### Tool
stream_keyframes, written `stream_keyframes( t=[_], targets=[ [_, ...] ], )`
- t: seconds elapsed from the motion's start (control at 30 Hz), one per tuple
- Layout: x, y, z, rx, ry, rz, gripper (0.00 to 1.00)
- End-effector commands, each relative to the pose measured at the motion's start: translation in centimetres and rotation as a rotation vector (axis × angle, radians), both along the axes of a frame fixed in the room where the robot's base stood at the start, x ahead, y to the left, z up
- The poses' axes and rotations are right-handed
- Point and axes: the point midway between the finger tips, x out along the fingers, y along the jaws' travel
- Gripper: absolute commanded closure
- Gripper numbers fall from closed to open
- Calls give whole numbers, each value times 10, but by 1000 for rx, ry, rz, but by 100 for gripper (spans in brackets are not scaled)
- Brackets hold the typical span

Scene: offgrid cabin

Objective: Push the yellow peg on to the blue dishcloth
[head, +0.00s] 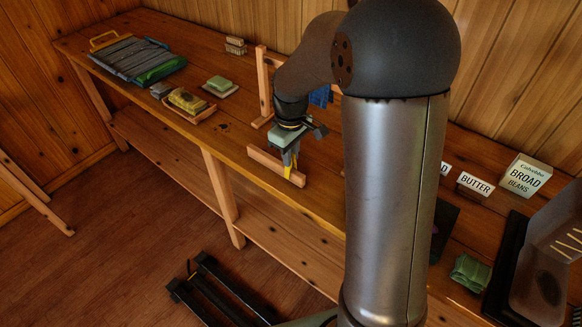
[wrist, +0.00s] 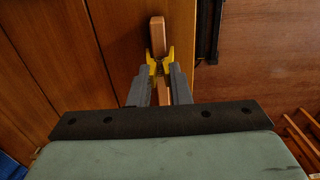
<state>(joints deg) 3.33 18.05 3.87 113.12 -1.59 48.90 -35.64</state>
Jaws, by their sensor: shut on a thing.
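The yellow peg (head: 288,171) is at the wooden bar (head: 262,162) near the front edge of the bench. My gripper (head: 290,158) points down over the bar and is shut on the peg. In the wrist view the peg (wrist: 160,64) sits between my fingertips (wrist: 161,75), with its yellow parts on both sides of the bar (wrist: 157,36). I cannot tell whether the peg is clear of the bar. The blue dishcloth (head: 321,96) hangs behind my arm, mostly hidden. A blue patch at the lower left of the wrist view may be it.
A wooden upright (head: 263,82) stands behind my gripper. A tray with a yellow item (head: 188,101) and a green block (head: 220,84) lie to the left. The floor lies beyond the bench's front edge.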

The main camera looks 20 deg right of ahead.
Motion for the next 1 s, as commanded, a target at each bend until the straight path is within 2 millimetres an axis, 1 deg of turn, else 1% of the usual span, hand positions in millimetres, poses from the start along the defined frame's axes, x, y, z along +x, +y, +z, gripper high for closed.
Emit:
stream_keyframes(
  t=[0.17, 0.6, 1.0],
  targets=[
    [0, 0, 7, 1, -1, 0, 100],
    [0, 0, 34, 0, -2, 0, 100],
    [0, 0, 35, 1, -1, 0, 100]
  ],
)
